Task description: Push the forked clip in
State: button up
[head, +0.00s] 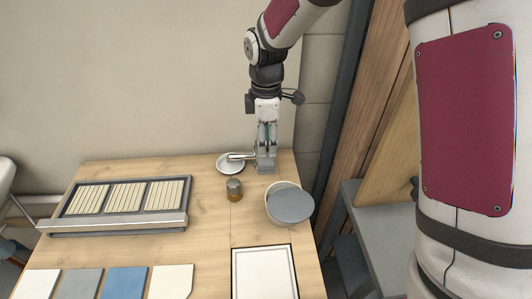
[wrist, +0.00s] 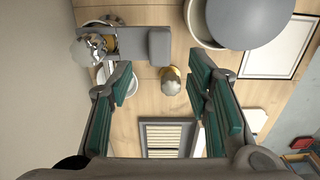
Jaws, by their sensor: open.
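I cannot make out the forked clip for certain in either view. A grey block (head: 265,166) stands near the table's back right, and it also shows in the wrist view (wrist: 159,45). In the wrist view, a shiny metal fitting (wrist: 97,42) with a brass-coloured part beside it sits on the grey piece left of the block. My gripper (head: 266,149) points down just above the block in the head view.
A white dish (head: 230,166) lies left of the block, and a small amber-bottomed jar (head: 234,190) stands in front. A white tub with grey lid (head: 290,205) is front right. A slatted tray (head: 120,204) lies left. Bare wood lies between tray and jar.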

jog(key=shift+r, duration=2.15)
jog(key=s+d+r+m+t+p, duration=0.25)
jog(key=s+d+r+m, duration=0.7)
jog(key=s+r, duration=0.5)
jog(key=s+d+r+m+t+p, duration=0.1)
jog(key=s+d+m, duration=0.1)
jog(key=s+m, duration=0.2)
jog(key=s+d+r+m+p, duration=0.1)
jog(key=s+d+m, duration=0.2)
jog(key=s, duration=0.8)
jog(key=shift+s+r+m+t, duration=0.15)
jog(key=shift+s+m+t, duration=0.2)
jog(key=shift+m, duration=0.4)
jog(key=shift+c, duration=0.2)
